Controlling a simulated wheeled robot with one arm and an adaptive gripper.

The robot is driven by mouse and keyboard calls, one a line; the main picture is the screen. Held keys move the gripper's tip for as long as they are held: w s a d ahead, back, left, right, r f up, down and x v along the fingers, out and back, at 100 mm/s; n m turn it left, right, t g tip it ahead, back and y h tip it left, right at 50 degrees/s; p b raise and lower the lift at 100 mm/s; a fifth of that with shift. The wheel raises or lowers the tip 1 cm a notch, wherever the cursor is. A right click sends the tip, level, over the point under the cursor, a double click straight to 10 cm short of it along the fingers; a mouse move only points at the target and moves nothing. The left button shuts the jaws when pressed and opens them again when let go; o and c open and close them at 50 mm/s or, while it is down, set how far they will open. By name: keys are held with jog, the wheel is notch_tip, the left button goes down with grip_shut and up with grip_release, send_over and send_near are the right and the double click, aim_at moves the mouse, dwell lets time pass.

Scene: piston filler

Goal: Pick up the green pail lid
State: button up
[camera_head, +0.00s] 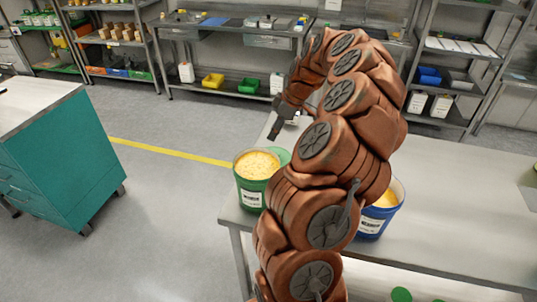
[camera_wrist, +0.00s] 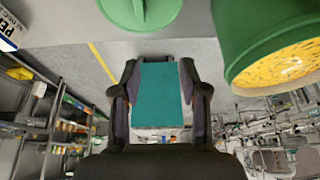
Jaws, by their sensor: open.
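The green pail lid (camera_wrist: 140,12) shows at the top edge of the wrist view, flat and round with a raised grip, partly cut off. In the head view a green edge of it (camera_head: 284,155) shows beside the green pail (camera_head: 250,193), mostly hidden by my arm. The pail is open, filled with yellow contents, and also large at the right of the wrist view (camera_wrist: 245,62). My gripper (camera_wrist: 160,85) is open and empty, with only the distant teal cabinet visible between its fingers. In the head view my gripper (camera_head: 275,132) is above the table's far left part.
The table (camera_head: 450,225) also bears a blue pail (camera_head: 378,220) with yellow contents, partly behind my arm. Another green round thing (camera_head: 401,294) is on the lower shelf. A teal cabinet (camera_head: 70,155) stands left across open floor. Shelving lines the back.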

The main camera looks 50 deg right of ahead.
jog(key=shift+w+d+f+p, duration=0.15)
jog(key=shift+w+d+f, duration=0.2)
jog(key=shift+f, duration=1.65)
jog(key=shift+w+d+f+p, duration=0.2)
jog(key=shift+w+d+f, duration=0.1)
jog(key=shift+f, duration=1.75)
jog(key=shift+w+d+f+p, duration=0.15)
jog(key=shift+w+d+f, duration=0.2)
jog(key=shift+f, duration=1.65)
grip_shut()
